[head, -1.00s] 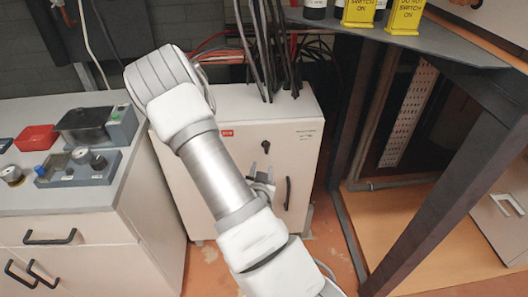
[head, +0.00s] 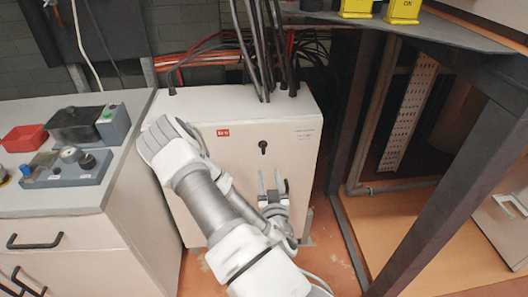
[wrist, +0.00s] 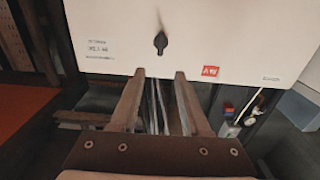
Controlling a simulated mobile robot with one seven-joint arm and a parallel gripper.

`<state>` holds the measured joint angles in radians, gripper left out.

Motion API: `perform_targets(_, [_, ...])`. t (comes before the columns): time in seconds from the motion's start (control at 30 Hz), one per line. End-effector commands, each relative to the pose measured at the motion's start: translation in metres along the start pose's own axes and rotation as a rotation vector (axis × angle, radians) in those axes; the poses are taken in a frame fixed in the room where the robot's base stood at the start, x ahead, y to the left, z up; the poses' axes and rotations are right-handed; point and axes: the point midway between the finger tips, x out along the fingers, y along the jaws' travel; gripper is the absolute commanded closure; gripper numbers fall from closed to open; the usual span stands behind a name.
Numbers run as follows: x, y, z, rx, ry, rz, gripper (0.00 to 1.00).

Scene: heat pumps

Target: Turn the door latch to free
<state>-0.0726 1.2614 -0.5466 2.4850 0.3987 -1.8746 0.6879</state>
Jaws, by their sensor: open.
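The door latch (head: 263,147) is a small black knob with a short narrow tail on the front of a white cabinet (head: 200,165). In the wrist view the latch (wrist: 160,42) shows dark against the white door, just beyond my fingertips. My gripper (head: 270,175) is open and empty, just below the latch in the head view, with its fingers pointing up. In the wrist view my gripper (wrist: 159,75) has its two fingers apart, with the latch roughly centred between their lines. No contact with the latch is visible.
A drawer unit (head: 75,245) with a grey device (head: 75,165) and a red tray (head: 25,138) stands at the left. A dark metal frame (head: 450,200) stands close on the right.

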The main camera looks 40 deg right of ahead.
Motion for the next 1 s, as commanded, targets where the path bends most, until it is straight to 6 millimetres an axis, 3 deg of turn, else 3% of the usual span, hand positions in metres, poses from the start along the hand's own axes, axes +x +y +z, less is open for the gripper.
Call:
perform_targets(0.3, [0.072,-0.001,-0.002,0.000,0.004,-0.003,0.54])
perform_targets(0.5, [0.108,-0.001,-0.001,-0.001,0.001,-0.001,0.54])
perform_targets(0.7, [0.126,-0.001,-0.001,-0.001,-0.001,-0.001,0.54])
perform_targets(1.0, [0.130,0.000,-0.001,-0.001,-0.001,-0.001,0.54])
